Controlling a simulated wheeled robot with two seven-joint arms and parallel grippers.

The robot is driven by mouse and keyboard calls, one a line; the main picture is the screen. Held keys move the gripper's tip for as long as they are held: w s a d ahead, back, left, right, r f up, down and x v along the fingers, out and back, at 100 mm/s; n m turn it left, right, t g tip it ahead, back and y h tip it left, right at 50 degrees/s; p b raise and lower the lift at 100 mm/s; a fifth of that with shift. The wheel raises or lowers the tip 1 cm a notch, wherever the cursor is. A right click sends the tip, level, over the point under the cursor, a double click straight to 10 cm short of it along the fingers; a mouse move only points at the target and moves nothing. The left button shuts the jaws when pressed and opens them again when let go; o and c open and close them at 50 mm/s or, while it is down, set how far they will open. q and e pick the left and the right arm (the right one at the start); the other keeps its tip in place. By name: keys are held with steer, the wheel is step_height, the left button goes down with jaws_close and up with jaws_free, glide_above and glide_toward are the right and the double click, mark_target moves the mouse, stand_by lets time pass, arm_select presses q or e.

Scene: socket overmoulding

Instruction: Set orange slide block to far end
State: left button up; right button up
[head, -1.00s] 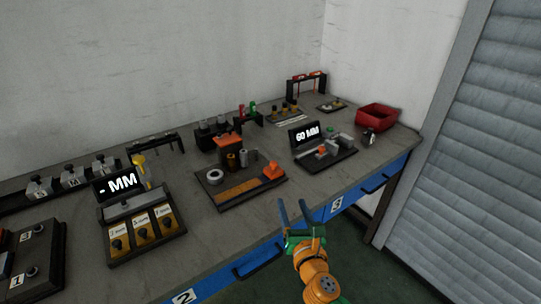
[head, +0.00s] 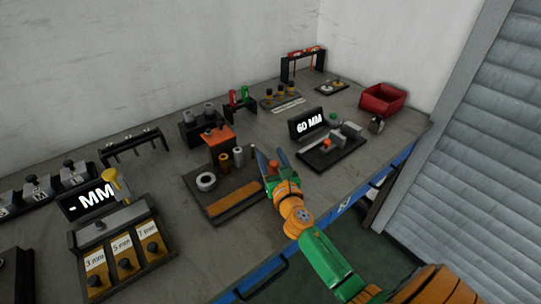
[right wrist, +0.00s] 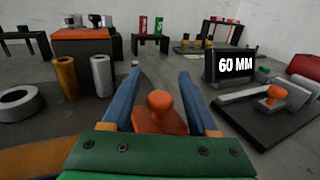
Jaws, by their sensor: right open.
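The orange slide block (right wrist: 158,118), a wedge with a round knob on top, stands between the fingers of my right gripper (right wrist: 160,72) in the right wrist view. The fingers are open on either side of the knob; I cannot tell whether they touch it. In the head view my right gripper (head: 269,156) hides most of the block, with only its orange top (head: 272,166) showing. The block is at the right end of a dark fixture board (head: 209,207) with an orange-brown strip (head: 233,200). My left gripper is not in view.
A fixture with a 60 MM display (head: 308,122) and a smaller orange knob (head: 327,144) stands to the right. A red bin (head: 382,99) is at the far corner.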

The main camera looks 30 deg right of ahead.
steer(key=shift+w+d+f, duration=0.1)
steer(key=shift+w, duration=0.15)
steer(key=shift+s, duration=0.15)
jaws_close()
stand_by(1.1)
